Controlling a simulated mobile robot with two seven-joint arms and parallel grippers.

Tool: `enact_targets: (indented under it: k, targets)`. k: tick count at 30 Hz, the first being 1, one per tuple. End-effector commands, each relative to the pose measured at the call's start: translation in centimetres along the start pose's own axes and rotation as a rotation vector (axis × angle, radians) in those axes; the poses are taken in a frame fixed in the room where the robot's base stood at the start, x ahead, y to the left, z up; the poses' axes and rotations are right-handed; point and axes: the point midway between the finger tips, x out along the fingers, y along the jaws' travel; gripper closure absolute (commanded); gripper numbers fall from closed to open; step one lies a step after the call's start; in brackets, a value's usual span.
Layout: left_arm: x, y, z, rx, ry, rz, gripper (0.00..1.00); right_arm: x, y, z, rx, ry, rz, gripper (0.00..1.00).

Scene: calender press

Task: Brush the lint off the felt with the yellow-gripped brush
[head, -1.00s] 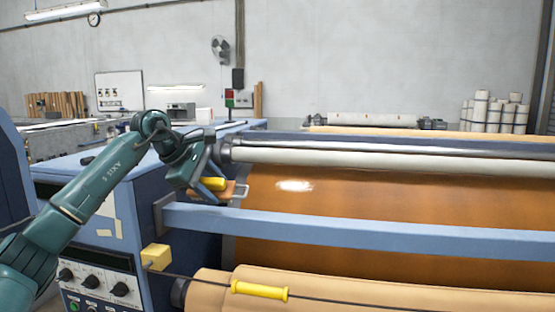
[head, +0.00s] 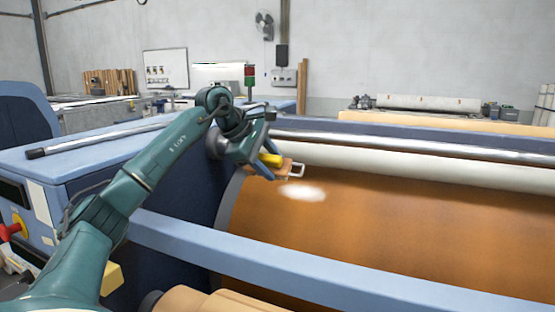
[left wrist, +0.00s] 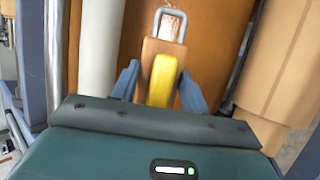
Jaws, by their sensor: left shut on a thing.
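The yellow-gripped brush (head: 272,160) is held in my left gripper (head: 262,165), over the left part of the orange-brown felt (head: 390,225). In the left wrist view, the yellow grip (left wrist: 162,80) sits between the two blue fingers, with a brown block and a metal loop beyond it. A white lint patch (head: 303,192) lies on the felt just right of and below the brush. In the left wrist view, part of the lint (left wrist: 173,22) shows through the loop. I cannot tell whether the brush touches the felt. My right gripper is not in view.
A blue rail (head: 270,262) crosses in front of the felt. A pale roller (head: 400,170) and a metal bar (head: 370,144) run behind it. The blue machine cabinet (head: 70,160) stands at left. A tan roll (head: 215,302) lies below the rail.

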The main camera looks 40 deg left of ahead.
Motion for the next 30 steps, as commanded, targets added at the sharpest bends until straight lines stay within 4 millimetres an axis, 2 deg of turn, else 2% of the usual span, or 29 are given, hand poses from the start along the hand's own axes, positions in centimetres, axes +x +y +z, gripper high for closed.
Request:
enact_targets:
  k: [6,15,30]
  targets:
    - [2.2,-0.2,-0.8,-0.001,-0.001,-0.001,0.73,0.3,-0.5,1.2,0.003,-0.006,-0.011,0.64]
    - [4.6,-0.1,-1.9,0.000,0.000,0.000,0.73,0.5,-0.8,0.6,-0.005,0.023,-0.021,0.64]
    - [5.2,0.0,-2.1,0.001,0.000,0.001,0.73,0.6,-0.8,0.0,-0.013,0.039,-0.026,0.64]
